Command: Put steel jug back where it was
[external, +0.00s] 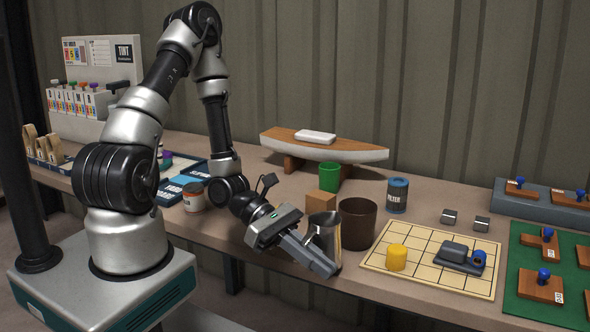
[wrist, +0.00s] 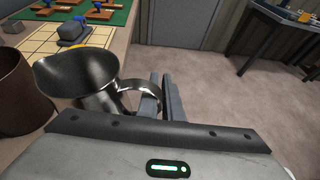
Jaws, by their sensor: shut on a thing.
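The steel jug (external: 327,232) is upright near the front edge of the bench, just left of the grid board. Its wide open mouth and shiny body show in the wrist view (wrist: 82,78), with its handle toward my fingers. My gripper (external: 322,262) is shut on the handle from the front side; the fingers also show in the wrist view (wrist: 161,98). The jug's base is partly hidden by my fingers, and I cannot tell whether it touches the bench.
A dark brown pot (external: 357,226) stands close to the jug's right. A wooden block (external: 321,205) and a green cup (external: 330,177) are behind. The grid board (external: 420,272) holds a yellow cylinder (external: 397,258) and a grey block (external: 454,251). A blue-lidded filter can (external: 397,197) stands farther back.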

